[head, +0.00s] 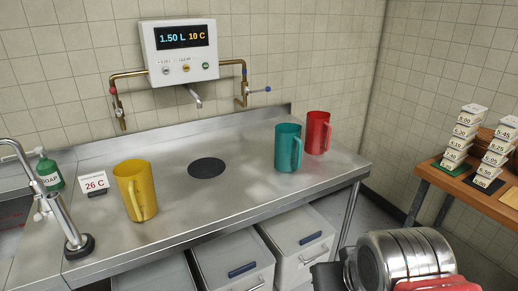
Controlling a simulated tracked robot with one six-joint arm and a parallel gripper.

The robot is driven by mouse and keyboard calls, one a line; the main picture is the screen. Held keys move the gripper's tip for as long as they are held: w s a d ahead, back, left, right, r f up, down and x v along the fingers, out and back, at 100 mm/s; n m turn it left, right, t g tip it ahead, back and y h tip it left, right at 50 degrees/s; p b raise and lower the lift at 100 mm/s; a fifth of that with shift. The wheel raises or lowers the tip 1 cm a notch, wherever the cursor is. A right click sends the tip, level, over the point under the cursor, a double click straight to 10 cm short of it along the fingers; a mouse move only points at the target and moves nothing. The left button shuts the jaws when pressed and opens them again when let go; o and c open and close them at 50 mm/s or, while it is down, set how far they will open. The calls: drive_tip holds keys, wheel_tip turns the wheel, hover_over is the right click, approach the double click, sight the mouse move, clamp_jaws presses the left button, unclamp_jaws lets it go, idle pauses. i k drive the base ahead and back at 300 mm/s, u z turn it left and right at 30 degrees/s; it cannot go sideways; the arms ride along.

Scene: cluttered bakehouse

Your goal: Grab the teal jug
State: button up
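The teal jug (288,148) stands upright on the right part of the steel counter (240,182). Its handle faces the camera, toward the lower right. A red jug (318,131) stands close behind it to the right, and the teal jug's edge comes near it in the picture. A yellow jug (133,188) stands on the left part of the counter. The silver, black and red parts at the lower right look like parts of my arm. My gripper's fingers cannot be made out, and nothing touches the teal jug.
A round dark disc (207,168) lies mid-counter below a wall dispenser (180,52) with a spout. A tap (60,215), soap bottle (48,171) and "26 C" sign (94,183) stand left. Drawers (235,262) sit below. A wooden table (470,185) with stacked labelled blocks stands right.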

sight(287, 141)
drive_tip(key=u, duration=0.6)
drive_tip(key=i, duration=1.15)
drive_tip(key=u, duration=0.2)
